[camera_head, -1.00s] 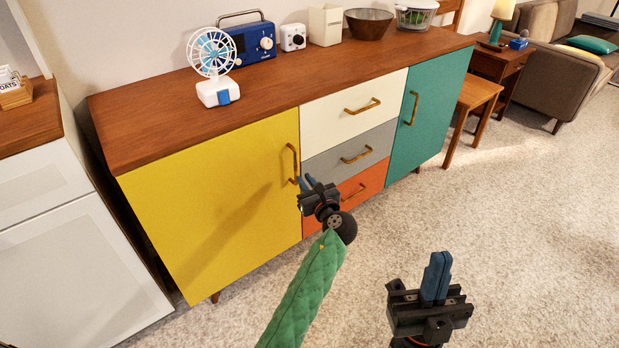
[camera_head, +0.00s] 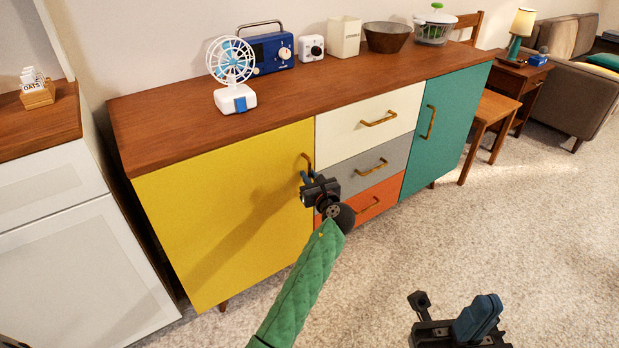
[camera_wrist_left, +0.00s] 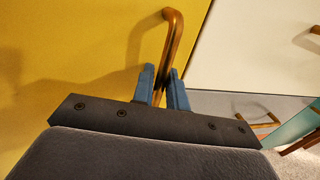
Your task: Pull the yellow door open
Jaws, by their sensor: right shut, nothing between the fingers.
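The yellow door (camera_head: 225,215) is the left front of the sideboard and looks flush with it. Its brass handle (camera_head: 305,157) is near the door's upper right edge. My left gripper (camera_head: 308,177) is at the lower part of this handle and hides it in the head view. In the left wrist view, the blue fingers (camera_wrist_left: 162,88) stand on either side of the handle (camera_wrist_left: 174,40). I cannot tell whether they press on it. My right gripper (camera_head: 480,315) is shut and empty, above the carpet at the lower right, away from the sideboard.
White, grey and orange drawers (camera_head: 365,130) are right of the yellow door, then a teal door (camera_head: 445,125). A fan (camera_head: 232,75) and other items stand on the wooden top. A white cabinet (camera_head: 70,260) stands close at left. Carpet in front is clear.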

